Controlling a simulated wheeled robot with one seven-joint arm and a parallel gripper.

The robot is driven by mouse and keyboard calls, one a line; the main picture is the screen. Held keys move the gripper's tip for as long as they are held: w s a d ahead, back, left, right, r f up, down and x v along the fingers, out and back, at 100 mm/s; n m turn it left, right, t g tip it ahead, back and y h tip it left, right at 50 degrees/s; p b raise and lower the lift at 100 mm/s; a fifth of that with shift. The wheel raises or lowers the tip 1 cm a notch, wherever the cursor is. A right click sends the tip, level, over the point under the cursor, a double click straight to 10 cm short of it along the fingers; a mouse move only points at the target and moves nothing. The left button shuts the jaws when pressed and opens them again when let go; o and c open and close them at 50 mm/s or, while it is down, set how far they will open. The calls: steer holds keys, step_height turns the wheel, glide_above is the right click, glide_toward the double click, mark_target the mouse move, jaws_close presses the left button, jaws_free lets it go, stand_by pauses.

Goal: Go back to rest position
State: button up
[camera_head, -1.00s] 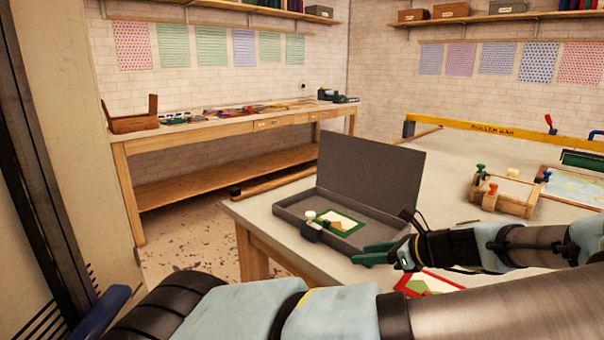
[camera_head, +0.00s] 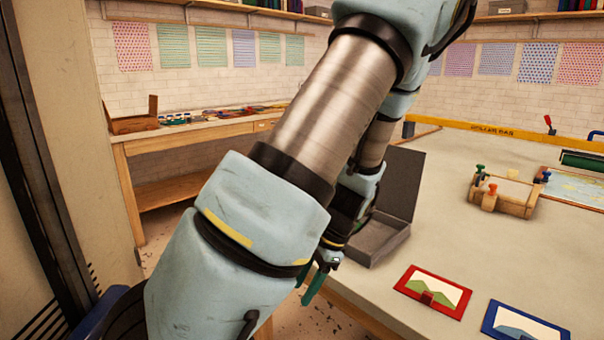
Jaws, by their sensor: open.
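My gripper (camera_head: 314,284) hangs low in front of the table's near left edge, beside the grey box. Its green fingertips point down and it looks open, with nothing seen between the fingers. My raised arm fills the middle of the view. The open grey box (camera_head: 385,236) stands at the table's left corner with its lid up. A red-framed picture (camera_head: 411,286) and a blue-framed picture (camera_head: 489,328) lie on the table at the front right.
The pale table (camera_head: 440,225) is clear between the box and a wooden frame with coloured knobs (camera_head: 507,191). A yellow bar (camera_head: 480,130) runs along its back. A wooden workbench (camera_head: 190,135) stands at the back left. A beige panel stands close on my left.

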steer(key=s+a+r+n+t+h, duration=0.2)
steer(key=a+r+n+h, duration=0.2)
steer(key=a+r+n, duration=0.3)
step_height(320, 180, up, 4)
steer(key=n, duration=0.5)
steer(key=shift+a+h, duration=0.15)
steer(key=shift+h, duration=0.25)
steer(key=shift+w, duration=0.1)
